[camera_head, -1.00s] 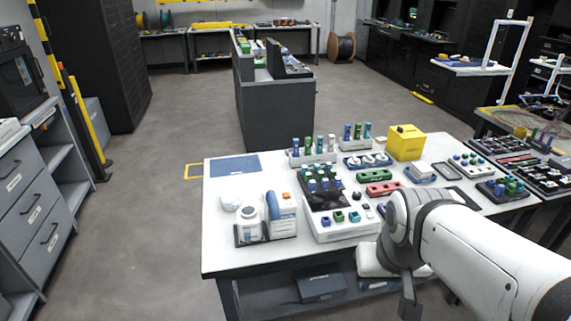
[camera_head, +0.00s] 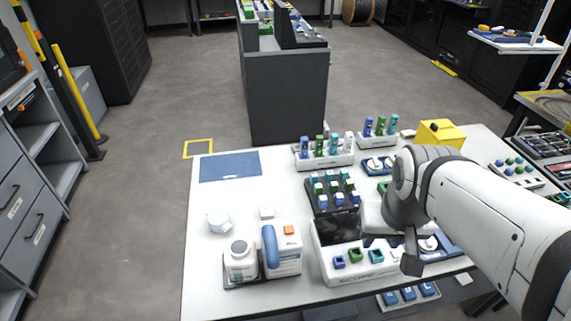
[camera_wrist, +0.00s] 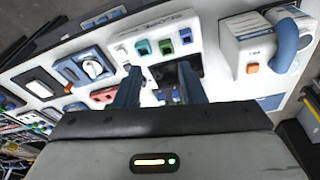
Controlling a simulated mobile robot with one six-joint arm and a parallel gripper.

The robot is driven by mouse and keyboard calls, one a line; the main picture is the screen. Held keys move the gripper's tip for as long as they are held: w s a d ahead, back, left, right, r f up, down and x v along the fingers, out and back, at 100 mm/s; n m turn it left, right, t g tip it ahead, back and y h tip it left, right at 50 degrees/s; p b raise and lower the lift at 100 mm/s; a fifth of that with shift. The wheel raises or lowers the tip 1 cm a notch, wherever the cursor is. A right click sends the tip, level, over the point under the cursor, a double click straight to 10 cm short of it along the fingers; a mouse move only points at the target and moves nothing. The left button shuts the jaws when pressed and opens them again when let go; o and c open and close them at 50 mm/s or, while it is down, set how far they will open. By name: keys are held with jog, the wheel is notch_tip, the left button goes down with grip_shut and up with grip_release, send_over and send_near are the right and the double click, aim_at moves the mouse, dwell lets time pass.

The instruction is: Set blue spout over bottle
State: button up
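A white dispenser (camera_head: 285,258) with an orange button and a thick curved blue spout (camera_head: 268,250) stands near the table's front left. My gripper (camera_head: 411,262) is well right of the dispenser. In the wrist view its fingers (camera_wrist: 160,85) are apart with nothing held between them.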

jog(key=shift+s, duration=0.1)
jog(key=shift+o, duration=1)
jog(key=shift+a, duration=0.15)
jog(key=shift+o, duration=0.2)
jog(key=shift+w+a+r+p, duration=0.2)
jog(key=shift+w+a+p, duration=0.1)
jog(key=n+g+p, duration=0.4)
jog(key=g+p, duration=0.3)
jog(key=p, duration=0.1)
send_near(273, 248)
jog(key=f, duration=0.2)
jog(key=shift+s+d+f+g+y, duration=0.1)
jog(key=shift+s+d+g+y, duration=0.1)
jog(key=shift+s+g+y, duration=0.1)
jog(key=x, duration=0.7)
jog(key=shift+s+f, duration=0.1)
jog(key=shift+f, duration=0.3)
